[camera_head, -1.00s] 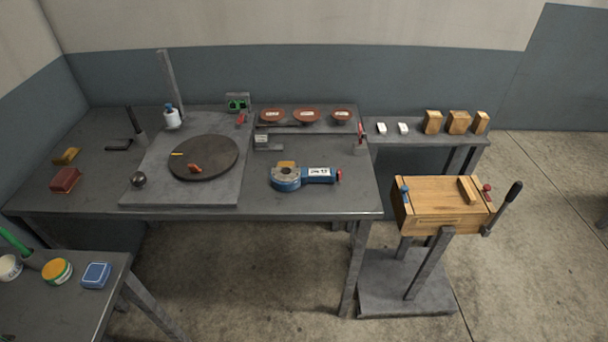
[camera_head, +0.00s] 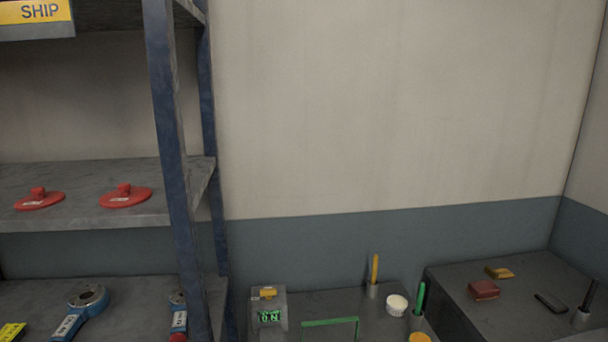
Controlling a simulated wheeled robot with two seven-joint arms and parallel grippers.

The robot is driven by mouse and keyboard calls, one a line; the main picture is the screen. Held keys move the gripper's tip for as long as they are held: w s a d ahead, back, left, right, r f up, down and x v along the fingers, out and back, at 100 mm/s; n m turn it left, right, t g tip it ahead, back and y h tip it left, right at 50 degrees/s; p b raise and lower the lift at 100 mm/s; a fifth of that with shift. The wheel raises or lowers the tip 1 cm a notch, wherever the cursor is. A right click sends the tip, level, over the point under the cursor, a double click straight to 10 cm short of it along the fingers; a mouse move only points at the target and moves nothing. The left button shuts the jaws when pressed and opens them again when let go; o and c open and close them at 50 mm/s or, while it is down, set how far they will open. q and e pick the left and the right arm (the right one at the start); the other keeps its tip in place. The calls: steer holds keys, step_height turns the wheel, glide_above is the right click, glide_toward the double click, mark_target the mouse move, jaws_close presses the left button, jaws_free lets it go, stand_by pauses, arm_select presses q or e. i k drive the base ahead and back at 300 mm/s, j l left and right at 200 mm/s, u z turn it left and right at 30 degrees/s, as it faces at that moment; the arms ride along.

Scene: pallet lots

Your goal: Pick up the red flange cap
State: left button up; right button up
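Two red flange caps lie on the middle shelf of the rack at the left. Each is a flat red disc with a raised knob and a small white label. One red flange cap (camera_head: 39,200) is at the far left, and the other red flange cap (camera_head: 125,196) is to its right, nearer the upright. Both sit flat and apart from each other. Neither of my grippers shows in the view.
The rack's blue upright (camera_head: 173,150) stands right of the caps. Below, a blue-handled tool (camera_head: 80,312) lies on the lower shelf. A yellow SHIP sign (camera_head: 40,11) hangs above.

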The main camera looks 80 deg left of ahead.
mark_target(39, 199)
steer(key=u, duration=1)
steer(key=l+u, duration=0.1)
steer(key=u, duration=2.3)
steer(key=k+u, duration=0.1)
steer(key=u, duration=0.4)
